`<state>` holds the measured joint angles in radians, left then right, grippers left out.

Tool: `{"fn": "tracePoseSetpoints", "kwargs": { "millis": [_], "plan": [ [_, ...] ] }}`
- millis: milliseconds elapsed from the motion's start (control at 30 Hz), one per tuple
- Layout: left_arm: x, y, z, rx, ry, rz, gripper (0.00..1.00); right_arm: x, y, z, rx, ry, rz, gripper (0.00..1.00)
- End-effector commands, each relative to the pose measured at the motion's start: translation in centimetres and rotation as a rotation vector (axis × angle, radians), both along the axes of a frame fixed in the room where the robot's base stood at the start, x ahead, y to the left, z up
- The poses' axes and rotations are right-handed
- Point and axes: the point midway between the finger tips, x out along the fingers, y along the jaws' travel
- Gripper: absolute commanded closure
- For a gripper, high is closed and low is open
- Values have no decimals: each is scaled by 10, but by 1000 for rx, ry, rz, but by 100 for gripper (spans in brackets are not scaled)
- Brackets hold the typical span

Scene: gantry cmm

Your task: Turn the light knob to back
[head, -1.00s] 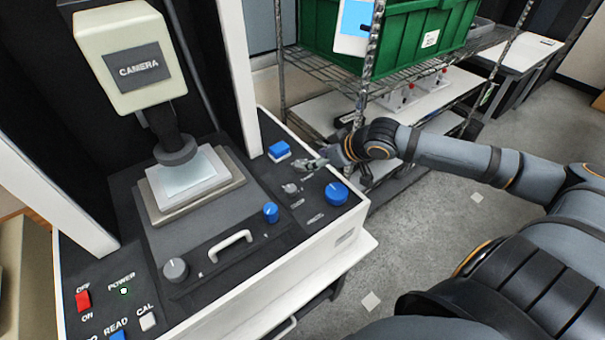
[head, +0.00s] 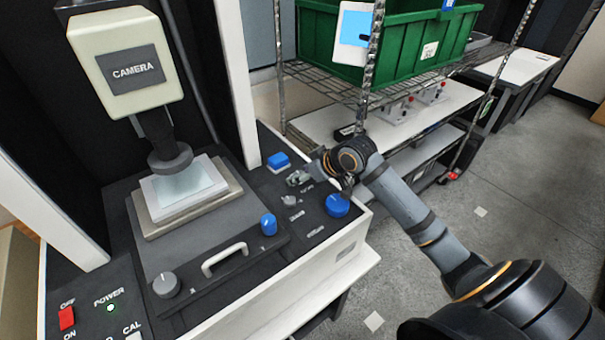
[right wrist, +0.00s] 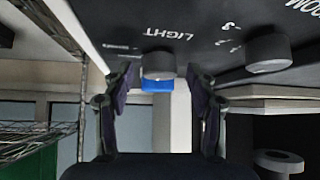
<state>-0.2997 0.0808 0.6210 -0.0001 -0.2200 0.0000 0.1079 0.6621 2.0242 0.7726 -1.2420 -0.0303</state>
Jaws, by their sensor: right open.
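The light knob (right wrist: 158,65) is a small grey cylinder beside the word LIGHT on the black panel, seen in the right wrist view. My right gripper (right wrist: 160,76) is open, with one finger on each side of the knob and visible gaps between. In the head view my right gripper (head: 298,179) is low over the panel's right part, between the blue square button and the large blue knob. It hides the light knob there. My left gripper is not in view.
A grey zoom knob (right wrist: 268,53) stands close to the right finger in the right wrist view. The blue square button (head: 278,161) and large blue knob (head: 337,205) flank the gripper. A wire shelf with a green bin (head: 395,45) stands behind my arm.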

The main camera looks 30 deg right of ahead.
Motion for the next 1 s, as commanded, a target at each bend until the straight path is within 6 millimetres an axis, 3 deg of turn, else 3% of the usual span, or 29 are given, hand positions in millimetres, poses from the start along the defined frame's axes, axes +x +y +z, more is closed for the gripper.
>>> {"fn": "tracePoseSetpoints", "kwargs": {
  "millis": [133,533,767,1000],
  "plan": [
    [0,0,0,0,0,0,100,0,0,0,0,0,0,42],
    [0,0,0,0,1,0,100,0,0,0,0,0,0,97],
    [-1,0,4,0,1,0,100,0,1,2,0,-1,-20,97],
    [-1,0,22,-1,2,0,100,-1,3,4,5,3,-136,97]
  ]
}}
